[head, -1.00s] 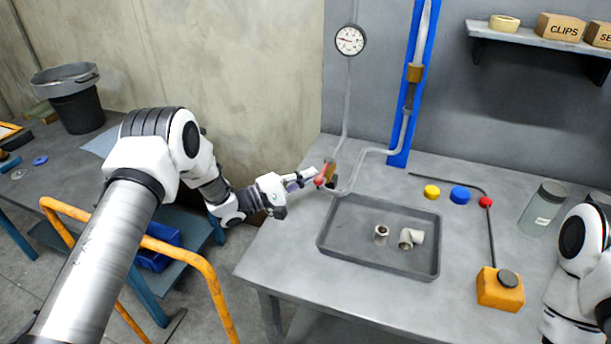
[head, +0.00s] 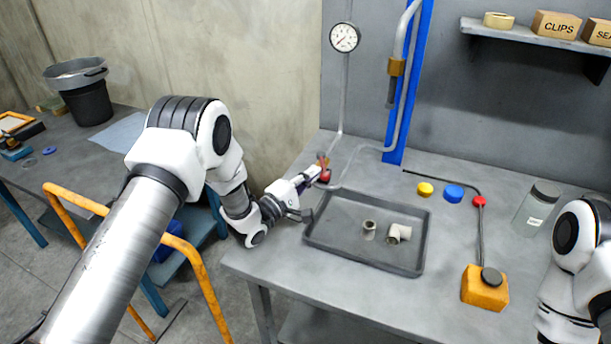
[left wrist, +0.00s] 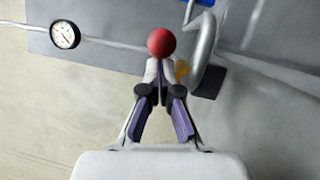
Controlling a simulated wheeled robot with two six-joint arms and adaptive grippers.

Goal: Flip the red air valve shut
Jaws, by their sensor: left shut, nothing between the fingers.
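The red air valve (head: 325,175) is on the grey pipe at the back left of the workbench, just beyond the grey tray (head: 318,238). In the left wrist view its round red knob (left wrist: 161,42) lies just beyond my fingertips. A bit of brass (left wrist: 183,70) shows beside them. My left gripper (head: 311,176) is shut and empty, right at the valve; it also shows in the left wrist view (left wrist: 158,72). I cannot tell whether it touches the knob. The lever behind the knob is mostly hidden. My right gripper is out of view.
A pressure gauge (head: 344,37) hangs on the wall above the pipe. Two fittings lie in the tray. Yellow (head: 425,189) and blue (head: 453,193) caps and an orange block (head: 485,288) with a bent rod stand to the right. The front of the bench is clear.

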